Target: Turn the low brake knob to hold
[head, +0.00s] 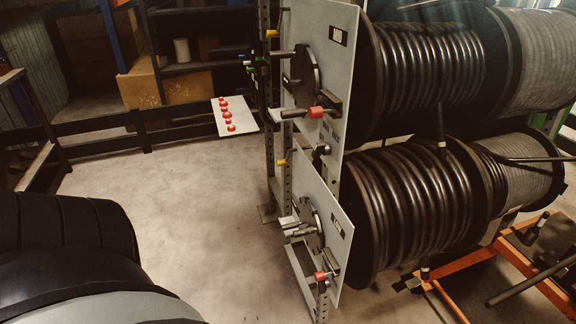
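The lower grey panel (334,245) stands upright on the rack post, seen at a steep angle. It carries a dark round disc (311,215) with short grey and dark bars sticking out to the left. Below the disc is a red-collared knob (320,277) beside a small black block. Its marked setting is too small to read. A small label (337,228) on the panel is not legible. Neither of my grippers shows in the head view, so nothing is seen touching the knob.
The upper panel (330,70) has a similar disc and red-collared knob (316,112). Hose reels (415,205) fill the right, above an orange frame (465,268). A plate with several red buttons (238,108) stands behind left.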

